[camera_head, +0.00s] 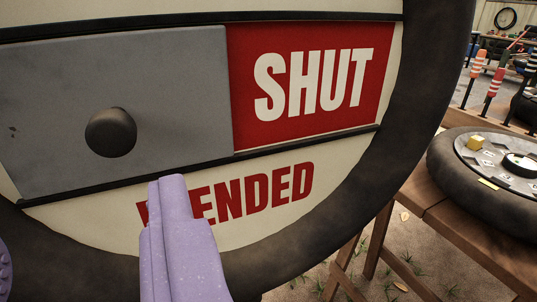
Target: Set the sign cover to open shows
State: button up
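The sign (345,165) is a round cream board with a dark tyre-like rim, filling the left and middle of the view. A grey sliding cover (175,80) sits between two dark rails and hides the left part of the slot. A dark round knob (110,132) sticks out from the cover. To its right a red panel reading SHUT (312,82) is exposed. No OPEN word shows. My gripper (85,215) has purple fingers apart, one at the left edge and one at lower centre, below the knob. Nothing shows between them. Contact with the knob is not visible.
Red lettering ending in ENDED (260,195) is partly hidden by my right finger. At right, a wooden bench (425,205) holds a black tyre (490,215) with a dial face and a small yellow block. Orange-and-white striped posts (493,85) stand behind.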

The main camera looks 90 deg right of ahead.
aim_at(109, 136)
jog(key=b+x, duration=0.2)
jog(key=x, duration=0.5)
jog(key=shift+s+d, duration=0.1)
jog(key=shift+d, duration=0.15)
grip_shut()
